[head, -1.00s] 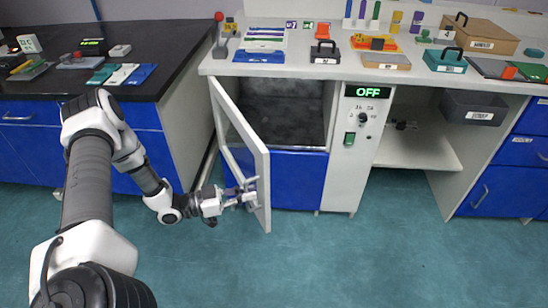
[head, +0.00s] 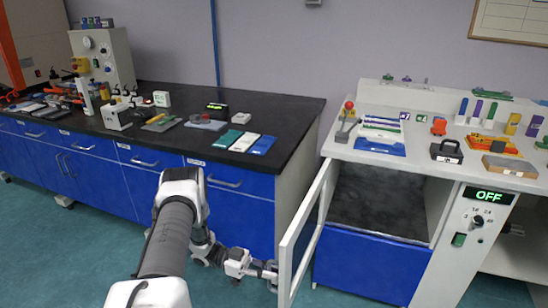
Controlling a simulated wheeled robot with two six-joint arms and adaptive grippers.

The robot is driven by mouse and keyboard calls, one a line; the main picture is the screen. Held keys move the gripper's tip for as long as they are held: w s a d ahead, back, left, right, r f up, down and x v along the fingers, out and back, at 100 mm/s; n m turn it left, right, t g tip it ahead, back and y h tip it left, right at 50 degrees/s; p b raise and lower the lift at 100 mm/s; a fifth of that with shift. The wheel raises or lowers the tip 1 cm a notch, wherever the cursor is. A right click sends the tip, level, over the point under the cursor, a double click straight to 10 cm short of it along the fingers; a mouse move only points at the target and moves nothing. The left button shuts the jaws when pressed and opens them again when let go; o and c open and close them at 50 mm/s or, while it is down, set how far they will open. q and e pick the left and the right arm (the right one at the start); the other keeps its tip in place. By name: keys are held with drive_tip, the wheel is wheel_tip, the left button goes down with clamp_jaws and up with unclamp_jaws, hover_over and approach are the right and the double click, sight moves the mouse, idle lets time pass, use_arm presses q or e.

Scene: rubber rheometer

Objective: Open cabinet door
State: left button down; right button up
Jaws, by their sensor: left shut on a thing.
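The cabinet door (head: 287,262) is a white-framed door with a pane. It stands swung out to the left of the cabinet (head: 385,210), whose dark inside shows above a blue lower panel. My left gripper (head: 270,271) is at the lower outer part of the door, on its left side, and is shut on it. The exact grip point is small and partly hidden by the fingers. My right gripper is not in view.
A control panel with a green OFF display (head: 487,196) stands right of the cabinet. A black-topped bench with blue drawers (head: 280,130) lies left of the door. Several small items sit on the white counter (head: 345,148). Teal floor (head: 60,240) is clear at the left.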

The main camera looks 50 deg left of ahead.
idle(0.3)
use_arm(q)
drive_tip(key=c, duration=1.2)
unclamp_jaws()
drive_tip(key=shift+a, duration=0.15)
drive_tip(key=v, duration=1.1)
drive_tip(key=shift+s+a, duration=0.25)
drive_tip(key=shift+a, duration=0.1)
drive_tip(key=shift+f, duration=0.1)
